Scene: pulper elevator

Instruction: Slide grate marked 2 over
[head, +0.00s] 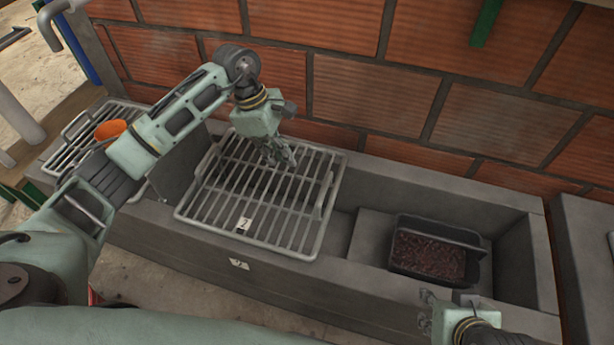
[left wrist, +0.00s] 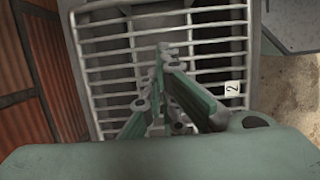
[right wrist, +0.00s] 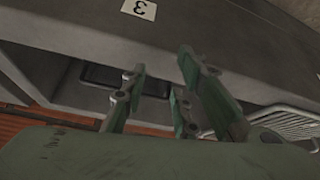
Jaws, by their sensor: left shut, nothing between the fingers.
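The grate marked 2 (head: 262,228) is a metal rack of parallel bars lying across the stone trough, with a raised handle bar at each side and a white "2" tag near its front edge. It fills much of the left wrist view (left wrist: 95,90), tag at the right. My left gripper (head: 284,158) is over the grate's back part, fingers shut and empty, tips at the bars; contact is unclear. My right gripper (head: 428,312) is near the trough's front wall at right. In the right wrist view its fingers (right wrist: 163,78) are apart and empty.
A dark bin (head: 438,250) of reddish contents sits in the trough's open right section. Another grate (head: 70,150) with an orange object (head: 110,129) lies at left, beyond an upright divider. A brick wall (head: 390,100) closes the back.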

